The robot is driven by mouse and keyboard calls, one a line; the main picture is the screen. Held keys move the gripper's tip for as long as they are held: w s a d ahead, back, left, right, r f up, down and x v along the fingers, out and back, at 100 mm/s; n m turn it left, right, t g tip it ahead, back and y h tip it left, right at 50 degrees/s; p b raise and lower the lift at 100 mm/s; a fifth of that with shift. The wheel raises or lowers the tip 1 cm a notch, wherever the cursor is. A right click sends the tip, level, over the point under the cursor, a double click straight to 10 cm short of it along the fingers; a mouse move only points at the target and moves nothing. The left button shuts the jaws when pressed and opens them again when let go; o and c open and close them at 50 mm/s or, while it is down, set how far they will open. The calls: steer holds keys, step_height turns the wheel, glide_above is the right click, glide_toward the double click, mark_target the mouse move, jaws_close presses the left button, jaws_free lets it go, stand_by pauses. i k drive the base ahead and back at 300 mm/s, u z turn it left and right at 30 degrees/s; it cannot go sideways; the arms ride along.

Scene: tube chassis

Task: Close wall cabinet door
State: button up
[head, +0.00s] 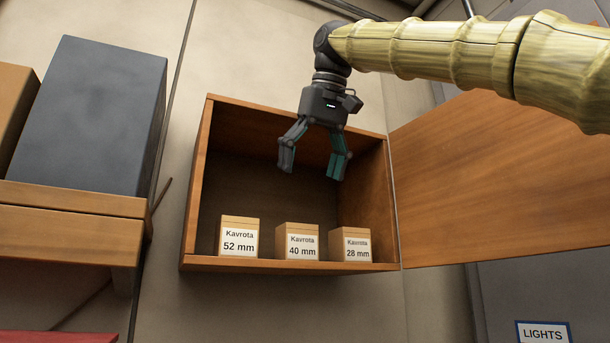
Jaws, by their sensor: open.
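The wall cabinet (193,190) is an open wooden box on the wall, in the middle of the head view. Its door (490,180) is hinged at the cabinet's right edge and stands wide open to the right. My gripper (314,172) points down in front of the upper part of the cabinet opening. Its two fingers are spread apart with nothing between them. It is left of the door and looks apart from it. My arm crosses in front of the door's top right and hides part of it.
Three small labelled boxes, 52 mm (238,237), 40 mm (297,241) and 28 mm (351,244), stand on the cabinet floor. At left a wooden shelf (75,201) holds a grey box (95,115). A LIGHTS sign (543,333) is at lower right.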

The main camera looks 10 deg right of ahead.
mark_target(482, 175)
steer(key=k, duration=1.5)
